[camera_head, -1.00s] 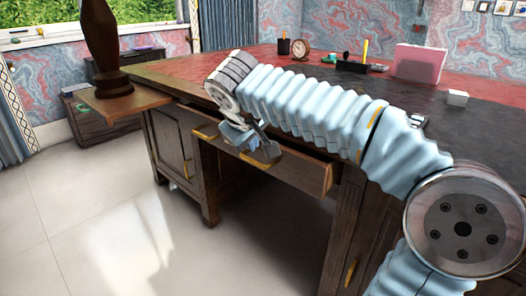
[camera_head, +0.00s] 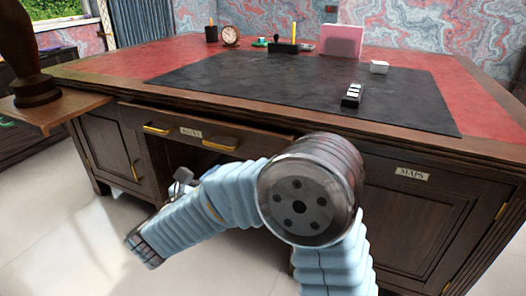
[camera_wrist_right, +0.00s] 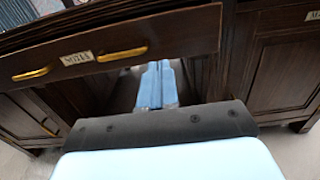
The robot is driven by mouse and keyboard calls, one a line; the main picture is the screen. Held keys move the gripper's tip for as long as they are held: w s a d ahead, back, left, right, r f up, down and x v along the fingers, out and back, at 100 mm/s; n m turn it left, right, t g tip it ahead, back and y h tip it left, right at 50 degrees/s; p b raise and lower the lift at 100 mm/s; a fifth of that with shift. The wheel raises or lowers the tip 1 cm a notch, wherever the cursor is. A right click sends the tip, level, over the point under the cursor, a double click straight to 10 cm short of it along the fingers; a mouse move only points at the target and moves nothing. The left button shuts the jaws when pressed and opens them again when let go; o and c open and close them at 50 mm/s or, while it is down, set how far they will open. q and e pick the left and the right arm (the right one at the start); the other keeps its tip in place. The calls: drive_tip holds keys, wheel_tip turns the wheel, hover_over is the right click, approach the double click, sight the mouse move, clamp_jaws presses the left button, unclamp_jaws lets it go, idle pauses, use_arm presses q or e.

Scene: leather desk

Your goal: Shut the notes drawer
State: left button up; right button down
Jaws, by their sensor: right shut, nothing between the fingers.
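The notes drawer (camera_head: 205,138) is the wide middle drawer of the wooden desk, with two brass handles and a name plate. Its front stands out a little from the desk in the head view. In the right wrist view the drawer front (camera_wrist_right: 185,40) fills the upper left, with its right end edge standing proud. My right gripper (camera_head: 182,180) is below the drawer front, apart from it and partly hidden by my arm. In the wrist view its fingers (camera_wrist_right: 157,85) are shut and empty, pointing toward the dark knee space. My left gripper is not in view.
A maps cupboard (camera_head: 412,173) is at the right of the desk, and a side cupboard (camera_head: 113,150) at the left. A wooden pull-out board (camera_head: 55,112) bearing a dark post-like object juts out at the left. The floor in front is clear.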

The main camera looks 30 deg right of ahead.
sight(249, 141)
drive_tip(key=x, duration=1.4)
drive_tip(key=p+x, duration=0.1)
drive_tip(key=x, duration=0.7)
drive_tip(key=shift+w+d, duration=0.25)
drive_tip(key=shift+d, duration=0.05)
drive_tip(key=shift+w+d+r, duration=0.1)
drive_tip(key=shift+w+d, duration=0.1)
drive_tip(key=shift+d, duration=0.05)
drive_tip(key=shift+d+r, duration=0.1)
drive_tip(key=shift+r, duration=0.1)
